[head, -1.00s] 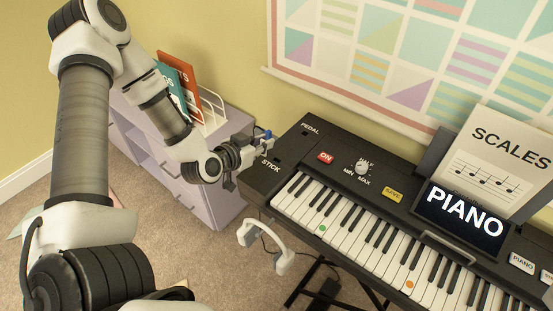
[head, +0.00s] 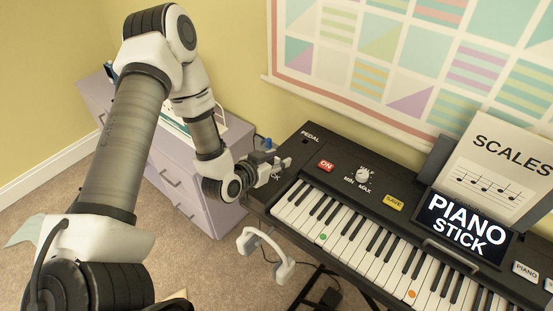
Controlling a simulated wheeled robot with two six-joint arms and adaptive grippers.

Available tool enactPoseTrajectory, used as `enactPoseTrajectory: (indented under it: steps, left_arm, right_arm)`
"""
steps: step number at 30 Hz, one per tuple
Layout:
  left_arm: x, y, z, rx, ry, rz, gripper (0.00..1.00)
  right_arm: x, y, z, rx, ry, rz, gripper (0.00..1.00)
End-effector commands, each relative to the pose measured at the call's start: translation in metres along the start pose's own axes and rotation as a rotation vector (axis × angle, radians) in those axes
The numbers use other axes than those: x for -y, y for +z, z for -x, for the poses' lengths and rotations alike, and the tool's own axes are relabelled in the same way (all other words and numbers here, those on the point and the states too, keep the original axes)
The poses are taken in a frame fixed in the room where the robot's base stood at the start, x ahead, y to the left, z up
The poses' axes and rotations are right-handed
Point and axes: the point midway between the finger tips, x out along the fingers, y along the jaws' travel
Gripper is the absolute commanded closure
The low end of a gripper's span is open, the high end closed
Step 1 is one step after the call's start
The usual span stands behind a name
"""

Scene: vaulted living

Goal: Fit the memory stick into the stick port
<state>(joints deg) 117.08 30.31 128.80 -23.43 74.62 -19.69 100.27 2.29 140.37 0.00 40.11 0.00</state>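The black keyboard piano (head: 300,150) stands at the right. I cannot make out the memory stick apart from the gripper. The keyboard's display (head: 464,222) reads PIANO STICK. My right gripper is not in view.
A lilac cabinet (head: 185,196) stands at the left behind my arm. A small blue thing (head: 268,143) shows just behind the gripper. White headphones (head: 265,250) hang at the keyboard's front left. A SCALES sheet (head: 500,165) stands behind the display.

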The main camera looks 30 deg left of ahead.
Motion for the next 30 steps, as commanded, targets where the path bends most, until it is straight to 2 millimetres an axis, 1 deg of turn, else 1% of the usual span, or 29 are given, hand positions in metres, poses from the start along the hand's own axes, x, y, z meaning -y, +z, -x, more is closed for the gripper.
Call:
enactPoseTrajectory:
  steps: [4,7,8,14,15,17,18,22,30]
  left_arm:
    - [0.001,0.0,0.004,0.001,-0.001,0.002,0.58]
    - [0.001,0.001,0.018,0.002,-0.002,0.005,0.58]
    - [0.001,0.0,0.024,0.002,-0.002,0.007,0.58]
    - [0.001,-0.002,0.077,0.0,-0.003,0.012,0.58]
    - [0.001,-0.004,0.089,0.003,-0.003,0.012,0.58]
    - [0.001,-0.005,0.103,0.001,-0.003,0.01,0.58]
    - [0.0,-0.008,0.109,0.006,-0.001,0.001,0.58]
    - [0.0,-0.005,0.119,0.004,0.0,-0.001,0.58]
    - [0.0,0.0,0.12,0.0,0.0,0.0,0.58]
  right_arm:
    - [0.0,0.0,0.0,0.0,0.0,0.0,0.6]
    - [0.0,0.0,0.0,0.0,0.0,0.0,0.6]
    - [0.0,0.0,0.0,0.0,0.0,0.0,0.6]
    - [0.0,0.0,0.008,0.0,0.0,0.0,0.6]
    - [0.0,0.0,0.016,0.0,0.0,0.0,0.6]
    - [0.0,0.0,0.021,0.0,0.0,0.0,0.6]
    - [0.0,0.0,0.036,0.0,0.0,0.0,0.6]
    - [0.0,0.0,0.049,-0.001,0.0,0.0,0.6]
    - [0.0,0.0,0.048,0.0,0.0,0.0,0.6]
